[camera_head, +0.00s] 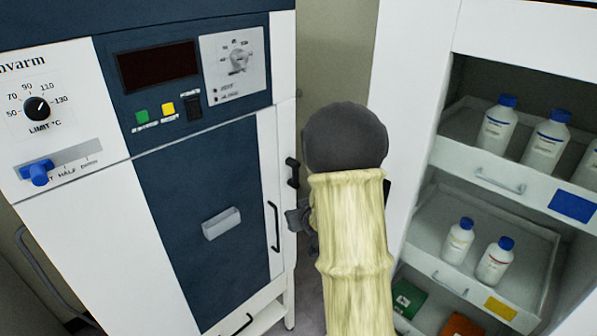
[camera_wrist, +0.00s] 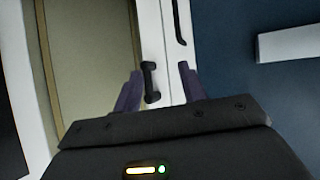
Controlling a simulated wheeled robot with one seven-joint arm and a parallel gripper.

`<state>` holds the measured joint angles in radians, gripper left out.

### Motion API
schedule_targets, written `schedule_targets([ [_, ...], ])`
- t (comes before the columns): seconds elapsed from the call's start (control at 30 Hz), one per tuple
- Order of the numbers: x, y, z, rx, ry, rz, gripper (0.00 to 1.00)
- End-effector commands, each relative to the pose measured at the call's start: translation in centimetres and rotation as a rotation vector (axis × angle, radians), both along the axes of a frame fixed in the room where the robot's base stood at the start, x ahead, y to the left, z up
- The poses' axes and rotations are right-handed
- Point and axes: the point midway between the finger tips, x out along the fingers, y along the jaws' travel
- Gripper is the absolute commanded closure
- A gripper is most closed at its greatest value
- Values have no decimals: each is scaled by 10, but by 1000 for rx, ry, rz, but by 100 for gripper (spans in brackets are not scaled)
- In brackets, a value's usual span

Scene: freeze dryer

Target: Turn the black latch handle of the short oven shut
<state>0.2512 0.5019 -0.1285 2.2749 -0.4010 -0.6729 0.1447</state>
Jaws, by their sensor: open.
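The short oven (camera_head: 215,170) has white sides and a dark blue front. Its small black latch handle (camera_head: 292,172) stands upright on the white right edge of the oven. The latch handle also shows in the wrist view (camera_wrist: 150,82), upright and lying between the two fingers. My gripper (camera_wrist: 160,72) is open, with one finger left and one right of the handle; I cannot tell whether either touches it. In the head view my gripper (camera_head: 299,215) is beside the oven edge, below the handle, and partly hidden by my arm.
A longer black handle (camera_head: 273,227) is on the oven front, left of the latch; its lower part shows in the wrist view (camera_wrist: 178,22). A grey pull (camera_head: 221,223) sits on the blue door. A white cabinet (camera_head: 408,120) with trays of bottles stands at the right, across a narrow gap.

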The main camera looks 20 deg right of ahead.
Motion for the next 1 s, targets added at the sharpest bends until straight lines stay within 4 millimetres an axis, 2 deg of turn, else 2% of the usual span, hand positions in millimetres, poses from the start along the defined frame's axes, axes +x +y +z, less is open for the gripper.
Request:
schedule_targets([
  [0.03, 10, -13, 2, 0, -50, 8, 59],
  [0.2, 33, -46, 6, 11, -246, 72, 59],
  [0.4, 36, -73, 8, 57, -452, 168, 59],
  [0.6, 29, -82, 8, 96, -555, 225, 59],
  [1.0, 30, -82, 8, 101, -566, 232, 59],
])
